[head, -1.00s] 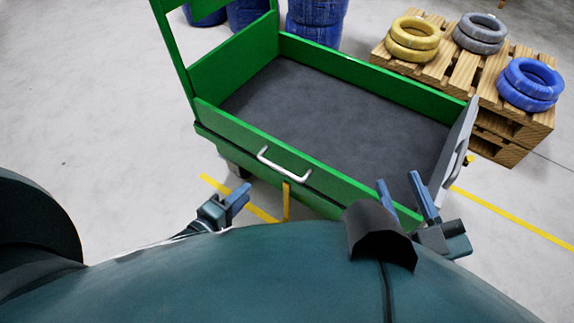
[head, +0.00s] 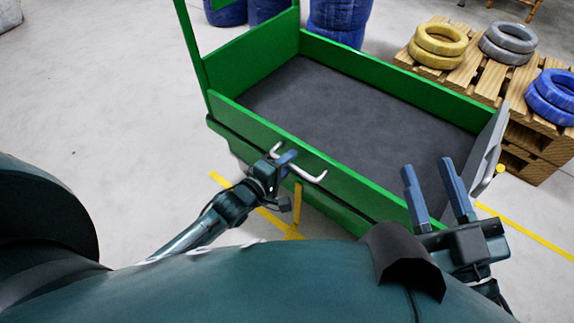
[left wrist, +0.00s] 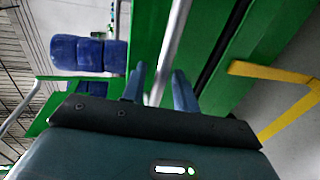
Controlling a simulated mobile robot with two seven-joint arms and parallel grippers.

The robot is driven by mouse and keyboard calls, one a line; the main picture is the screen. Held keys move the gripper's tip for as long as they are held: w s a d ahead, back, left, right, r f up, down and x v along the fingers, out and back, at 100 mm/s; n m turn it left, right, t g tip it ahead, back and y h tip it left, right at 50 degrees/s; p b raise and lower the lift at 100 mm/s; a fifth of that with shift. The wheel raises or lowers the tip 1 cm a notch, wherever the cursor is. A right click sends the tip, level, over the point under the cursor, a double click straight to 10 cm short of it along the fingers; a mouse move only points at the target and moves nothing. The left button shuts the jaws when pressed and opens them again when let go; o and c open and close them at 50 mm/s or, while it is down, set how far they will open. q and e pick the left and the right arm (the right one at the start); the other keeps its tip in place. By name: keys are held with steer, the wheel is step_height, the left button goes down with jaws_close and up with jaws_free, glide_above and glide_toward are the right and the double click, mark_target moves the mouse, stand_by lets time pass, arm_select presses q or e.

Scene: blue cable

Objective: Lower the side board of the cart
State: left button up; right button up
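The green cart (head: 352,66) stands in front of me with its near side board (head: 250,128) upright. A white bar handle (head: 313,177) is fixed to the outside of that board. My left gripper (head: 281,160) is at the left part of the handle. In the left wrist view the handle bar (left wrist: 173,45) runs between the spread fingers of my left gripper (left wrist: 158,72); I cannot tell whether they touch it. My right gripper (head: 432,167) is open and empty, near the cart's front right corner.
A grey end board (head: 487,150) closes the cart's right end. A wooden pallet stack (head: 532,137) at the right carries yellow, grey and blue tires. Blue barrels (head: 338,14) stand behind the cart. Floor at left is clear, with yellow lines near the cart.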

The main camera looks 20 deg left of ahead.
arm_select(q)
steer(key=shift+w, duration=0.1)
jaws_close()
stand_by(0.5)
